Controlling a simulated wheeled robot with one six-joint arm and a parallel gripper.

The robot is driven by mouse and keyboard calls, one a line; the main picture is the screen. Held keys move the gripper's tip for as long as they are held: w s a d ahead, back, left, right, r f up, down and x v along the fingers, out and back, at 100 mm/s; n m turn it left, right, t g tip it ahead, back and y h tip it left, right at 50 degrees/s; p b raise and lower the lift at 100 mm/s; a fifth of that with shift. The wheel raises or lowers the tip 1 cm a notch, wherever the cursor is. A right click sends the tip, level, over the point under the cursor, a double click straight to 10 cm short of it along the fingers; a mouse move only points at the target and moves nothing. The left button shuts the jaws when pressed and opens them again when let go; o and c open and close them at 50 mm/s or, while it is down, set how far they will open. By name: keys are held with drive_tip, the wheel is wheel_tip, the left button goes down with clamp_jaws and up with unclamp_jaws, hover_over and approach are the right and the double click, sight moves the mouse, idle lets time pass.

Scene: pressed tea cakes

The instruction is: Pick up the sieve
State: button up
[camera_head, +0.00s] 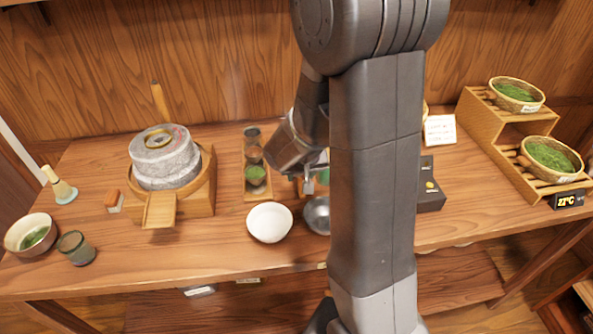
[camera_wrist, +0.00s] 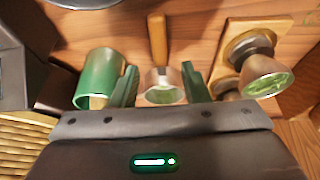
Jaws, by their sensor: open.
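The sieve (camera_wrist: 163,86), a small pale metal ring with green powder in it and a wooden handle pointing up the picture, shows in the wrist view. My gripper (camera_wrist: 159,69) is open, with one green finger on each side of the sieve's ring. In the head view my arm hides the sieve and most of the gripper.
A green canister (camera_wrist: 97,80) stands close by my left finger. A wooden tray (camera_wrist: 236,26) with jars is on the right. A white bowl (camera_head: 270,223) and metal bowl (camera_head: 317,216) stand near the table front. A stone mill (camera_head: 164,160) is left; a basket rack (camera_head: 484,118) is right.

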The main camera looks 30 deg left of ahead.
sight(299, 180)
drive_tip(key=shift+x, duration=2.05)
drive_tip(key=shift+a, duration=0.1)
drive_tip(key=shift+r, duration=0.1)
clamp_jaws()
